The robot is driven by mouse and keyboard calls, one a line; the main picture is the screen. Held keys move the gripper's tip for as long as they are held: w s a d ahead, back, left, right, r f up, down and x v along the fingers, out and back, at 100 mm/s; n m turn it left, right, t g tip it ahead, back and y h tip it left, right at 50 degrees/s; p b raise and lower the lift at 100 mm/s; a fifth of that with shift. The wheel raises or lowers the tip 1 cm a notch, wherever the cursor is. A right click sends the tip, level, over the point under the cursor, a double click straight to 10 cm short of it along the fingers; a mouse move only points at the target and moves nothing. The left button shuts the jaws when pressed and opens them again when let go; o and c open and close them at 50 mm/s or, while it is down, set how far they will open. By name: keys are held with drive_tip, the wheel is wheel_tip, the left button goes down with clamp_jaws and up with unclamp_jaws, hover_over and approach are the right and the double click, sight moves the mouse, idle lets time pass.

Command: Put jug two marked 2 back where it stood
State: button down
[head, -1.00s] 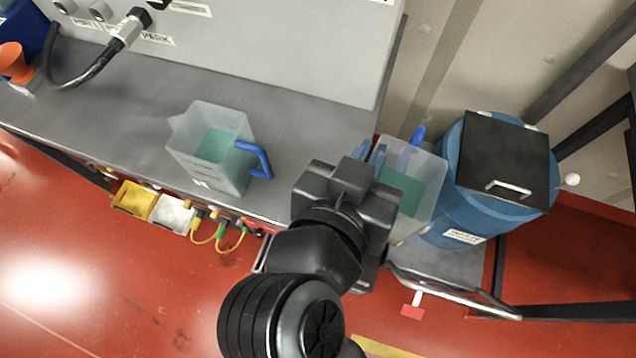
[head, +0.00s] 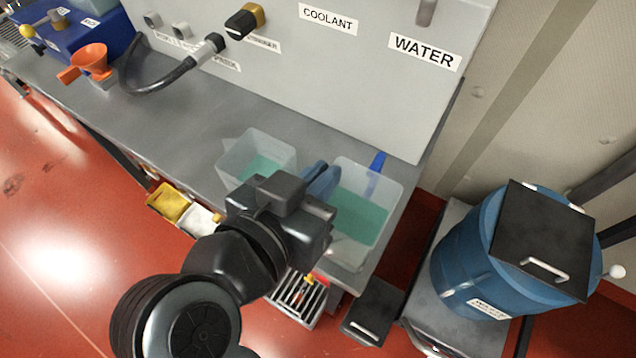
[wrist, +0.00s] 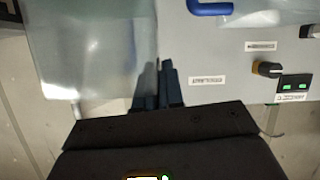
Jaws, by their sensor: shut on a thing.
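My gripper (head: 321,182) is shut on a translucent jug (head: 360,212) with green liquid in it, near the bench's right end. The jug has a blue handle (head: 377,168) at its far side. In the wrist view my dark fingers (wrist: 158,88) meet the edge of the clear jug (wrist: 95,45); the exact grip is unclear. I cannot tell whether its base touches the bench. A second similar jug (head: 255,158) with green liquid stands on the bench just left of my gripper, partly hidden by it. No number is readable on either jug.
The grey bench (head: 170,110) is clear left of the second jug, up to an orange funnel (head: 90,62). A panel with WATER (head: 425,52) and COOLANT (head: 328,19) labels rises behind. A blue drum (head: 480,255) with a black lid stands at right, past a gap.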

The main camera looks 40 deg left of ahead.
drive_tip(key=shift+w+a+f, duration=0.2)
drive_tip(key=shift+a+f, duration=0.05)
drive_tip(key=shift+f, duration=0.6)
drive_tip(key=shift+w+a+f, duration=0.15)
drive_tip(key=shift+a+f, duration=0.15)
drive_tip(key=shift+f, duration=0.5)
drive_tip(key=shift+w+a+f, duration=0.2)
drive_tip(key=shift+a+f, duration=0.05)
drive_tip(key=shift+f, duration=0.8)
drive_tip(key=c, duration=1.5)
unclamp_jaws()
drive_tip(key=shift+c, duration=0.2)
drive_tip(key=v, duration=1.2)
drive_tip(key=shift+r, duration=0.1)
